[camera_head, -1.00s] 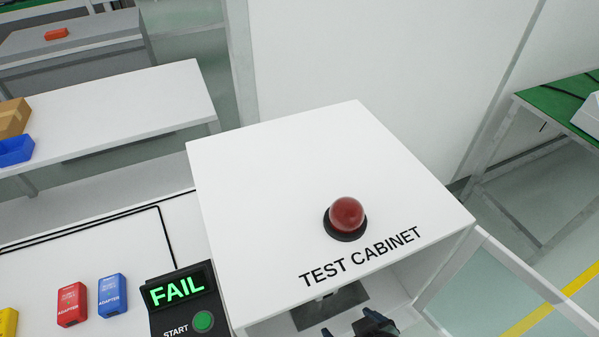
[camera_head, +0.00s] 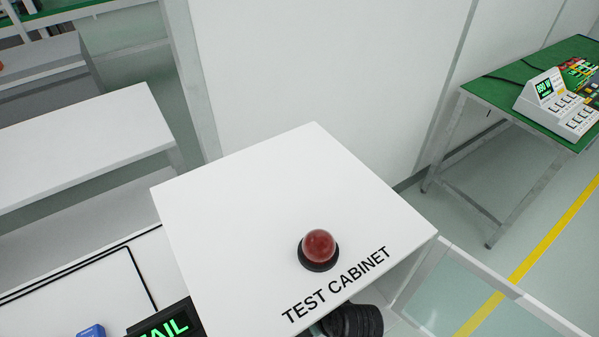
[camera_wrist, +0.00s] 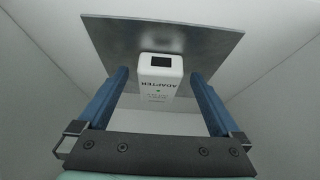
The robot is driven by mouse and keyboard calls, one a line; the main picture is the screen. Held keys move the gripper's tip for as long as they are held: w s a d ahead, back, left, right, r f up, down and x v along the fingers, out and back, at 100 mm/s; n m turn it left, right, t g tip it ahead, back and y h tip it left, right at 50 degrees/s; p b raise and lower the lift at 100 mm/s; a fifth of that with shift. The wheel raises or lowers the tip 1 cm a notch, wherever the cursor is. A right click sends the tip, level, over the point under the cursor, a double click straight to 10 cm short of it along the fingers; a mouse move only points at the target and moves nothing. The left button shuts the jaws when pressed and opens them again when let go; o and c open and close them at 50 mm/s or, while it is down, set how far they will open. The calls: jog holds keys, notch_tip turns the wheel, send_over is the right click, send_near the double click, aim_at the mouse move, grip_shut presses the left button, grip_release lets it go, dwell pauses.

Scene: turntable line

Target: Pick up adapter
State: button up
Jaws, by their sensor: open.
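A white adapter (camera_wrist: 160,84) with a dark window on its end and the printed word ADAPTER shows in the wrist view. It is at a grey metal plate (camera_wrist: 205,35) inside a white-walled space. My gripper (camera_wrist: 160,85) is open, with one blue finger on each side of the adapter and a visible gap on both sides. In the head view the white test cabinet (camera_head: 250,200) has a red dome lamp (camera_head: 319,245) on top. A dark part of my arm shows below its front edge; the fingers and the adapter are hidden there.
White cabinet walls (camera_wrist: 50,70) stand close around my gripper. A green-topped table (camera_head: 500,85) with a white device (camera_head: 552,105) stands at right.

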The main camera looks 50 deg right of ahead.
jog(key=w, duration=0.2)
jog(key=shift+w+d+f, duration=0.1)
jog(key=shift+w+d, duration=0.25)
jog(key=shift+w, duration=0.05)
jog(key=shift+w+f, duration=0.1)
jog(key=shift+f, duration=0.35)
grip_shut()
jog(key=shift+r, duration=0.1)
